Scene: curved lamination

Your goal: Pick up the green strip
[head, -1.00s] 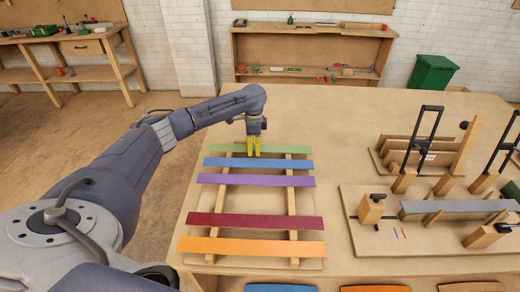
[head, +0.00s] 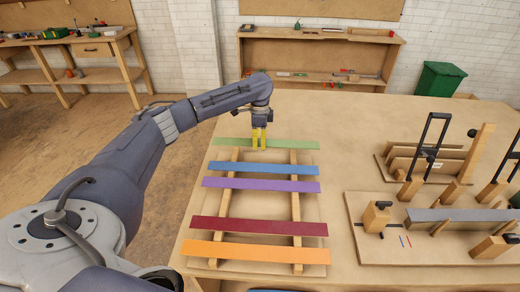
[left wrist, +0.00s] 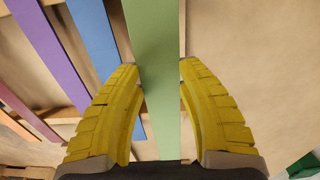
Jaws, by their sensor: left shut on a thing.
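The green strip (head: 292,145) lies crosswise at the far end of the wooden rack, and it appears raised a little above the rack's rails. My left gripper (head: 259,143) comes down on it near its middle, its yellow fingers shut on it. In the left wrist view the green strip (left wrist: 153,40) runs between the two yellow fingers (left wrist: 159,70), one on each side. The fingers hide a short part of the strip in the head view. My right gripper is not in view.
Blue (head: 275,169), purple (head: 280,186), dark red (head: 275,227) and orange (head: 270,252) strips lie across the rack rails (head: 296,204). To the right stand a clamping fixture (head: 455,215) and a wooden holder with black handles (head: 425,160). The table behind the rack is clear.

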